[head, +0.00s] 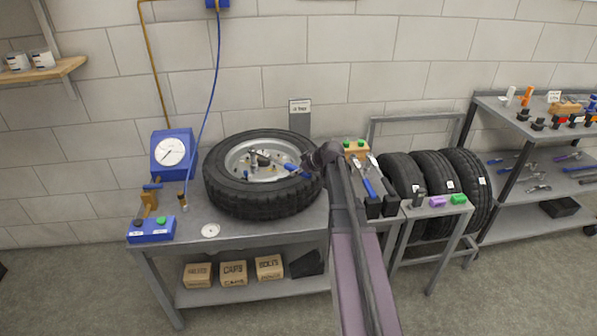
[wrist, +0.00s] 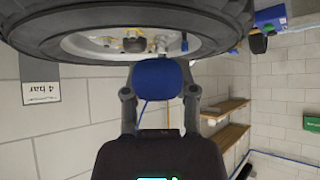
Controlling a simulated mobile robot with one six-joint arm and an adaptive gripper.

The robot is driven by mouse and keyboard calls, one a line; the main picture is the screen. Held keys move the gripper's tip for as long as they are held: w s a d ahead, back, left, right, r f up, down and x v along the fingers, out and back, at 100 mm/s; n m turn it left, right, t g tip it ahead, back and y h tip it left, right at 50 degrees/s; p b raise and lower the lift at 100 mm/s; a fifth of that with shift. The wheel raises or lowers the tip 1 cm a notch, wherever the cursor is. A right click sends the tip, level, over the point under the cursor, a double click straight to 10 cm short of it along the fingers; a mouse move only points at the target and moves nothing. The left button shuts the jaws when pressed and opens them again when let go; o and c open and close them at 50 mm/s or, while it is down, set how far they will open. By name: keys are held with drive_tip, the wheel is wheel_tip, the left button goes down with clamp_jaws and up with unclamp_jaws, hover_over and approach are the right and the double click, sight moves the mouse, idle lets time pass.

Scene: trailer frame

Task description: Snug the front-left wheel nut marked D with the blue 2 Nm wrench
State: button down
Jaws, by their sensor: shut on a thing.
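A tyre (head: 225,185) on a silver wheel rim (head: 236,160) lies flat on the bench, with several small nuts or studs around its hub. I cannot read a D on any of them. My gripper (head: 312,160) is at the right side of the wheel, shut on a blue-handled wrench (head: 293,169) whose head reaches left over the rim. In the wrist view, the fingers of my gripper (wrist: 158,95) sit on both sides of the blue handle (wrist: 157,78). The far end of the wrench is hidden there, so I cannot tell whether it touches a nut.
A dial gauge (head: 172,153) and a blue button box (head: 152,229) stand left of the wheel. More wrenches, one blue-handled (head: 369,188), lie in a holder to the right. Several spare tyres (head: 435,173) and a tool shelf (head: 535,135) are farther right.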

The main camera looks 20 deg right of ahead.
drive_tip(key=c, duration=1.1)
unclamp_jaws()
clamp_jaws()
drive_tip(key=shift+a, duration=0.1)
drive_tip(key=shift+s+a+m+t+h, duration=0.15)
drive_tip(key=shift+s+a+m+h, duration=0.25)
drive_tip(key=shift+a, duration=0.35)
drive_tip(key=shift+s+a+m+t+h, duration=0.2)
drive_tip(key=shift+s+a+m, duration=0.25)
drive_tip(key=shift+a, duration=0.45)
